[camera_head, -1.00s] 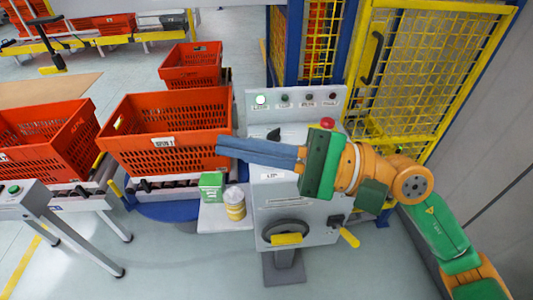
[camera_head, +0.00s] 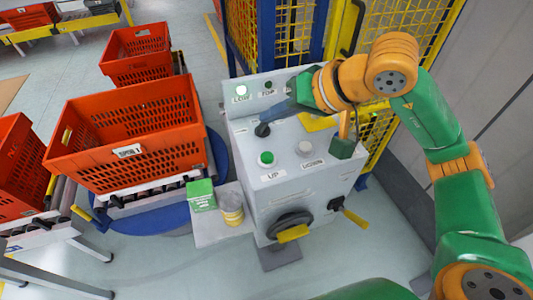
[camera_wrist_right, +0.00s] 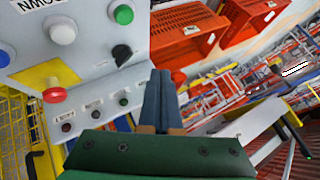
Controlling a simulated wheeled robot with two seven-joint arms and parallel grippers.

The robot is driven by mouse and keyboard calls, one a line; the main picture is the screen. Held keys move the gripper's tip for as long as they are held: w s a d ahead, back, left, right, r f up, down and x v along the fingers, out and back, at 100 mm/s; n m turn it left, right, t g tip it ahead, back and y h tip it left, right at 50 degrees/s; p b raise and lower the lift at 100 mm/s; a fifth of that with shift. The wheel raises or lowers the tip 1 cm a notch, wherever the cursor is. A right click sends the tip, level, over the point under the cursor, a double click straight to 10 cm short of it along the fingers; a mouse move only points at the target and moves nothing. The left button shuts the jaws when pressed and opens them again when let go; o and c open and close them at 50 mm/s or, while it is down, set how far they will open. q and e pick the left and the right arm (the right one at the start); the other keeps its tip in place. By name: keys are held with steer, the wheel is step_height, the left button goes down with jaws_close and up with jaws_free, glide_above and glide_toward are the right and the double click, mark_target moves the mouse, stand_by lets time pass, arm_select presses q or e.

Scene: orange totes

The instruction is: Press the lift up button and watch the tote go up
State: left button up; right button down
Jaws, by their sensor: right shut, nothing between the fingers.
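The green UP button (camera_head: 266,158) sits on the sloped top of the grey control box (camera_head: 290,192), left of a white DOWN button (camera_head: 305,147). Both show in the right wrist view, the green one (camera_wrist_right: 123,14) near the top. An orange tote (camera_head: 130,158) rests on the roller lift left of the box. My right gripper (camera_head: 268,111) is shut and empty, fingers pointing left over the back of the panel near the black knob (camera_head: 262,130), apart from the green button. Its fingers (camera_wrist_right: 160,78) also show in the wrist view. My left gripper is out of view.
The LOW lamp (camera_head: 241,90) is lit on the back strip. A red button (camera_wrist_right: 54,94) stands on a yellow plate. A green carton (camera_head: 201,196) and yellow tin (camera_head: 232,216) sit on a side shelf. Yellow mesh fencing (camera_head: 415,30) stands behind the box.

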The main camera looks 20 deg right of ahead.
mark_target(271, 159)
step_height(271, 159, down, 9)
steer(key=b, duration=0.6)
steer(key=shift+w+a+r+b, duration=0.1)
steer(key=shift+r+b, duration=0.1)
steer(key=shift+b, duration=0.2)
steer(key=shift+f, duration=0.2)
stand_by(1.1)
steer(key=shift+f+b, duration=0.35)
steer(key=shift+b, duration=0.4)
